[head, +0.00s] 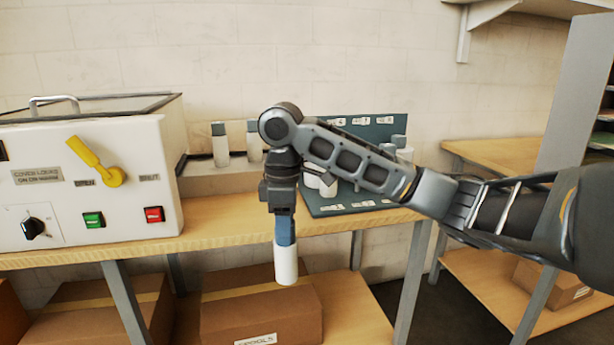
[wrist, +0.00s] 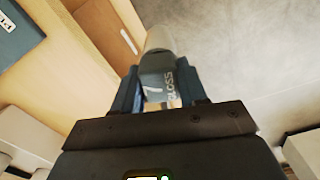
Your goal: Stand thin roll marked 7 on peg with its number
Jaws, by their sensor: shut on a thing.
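My gripper (head: 285,228) points down in front of the bench's front edge and is shut on a thin roll (head: 286,265). The roll hangs upright below the jaws, its white lower end free in the air. In the wrist view the held roll (wrist: 156,65) shows a blue-grey band with "7" and "GLOSS" between the two fingers. A teal board (head: 326,205) with small white number labels lies on the bench behind my arm, with an upright labelled panel (head: 372,127) at its back. My arm hides much of the board, and I cannot make out the peg numbered 7.
Two white rolls with grey-blue tops, one of them here (head: 220,150), stand at the back of the bench. More white rolls (head: 328,186) stand on the board, partly hidden. The laminator (head: 90,190) fills the left. A cardboard box (head: 245,318) lies on the shelf below.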

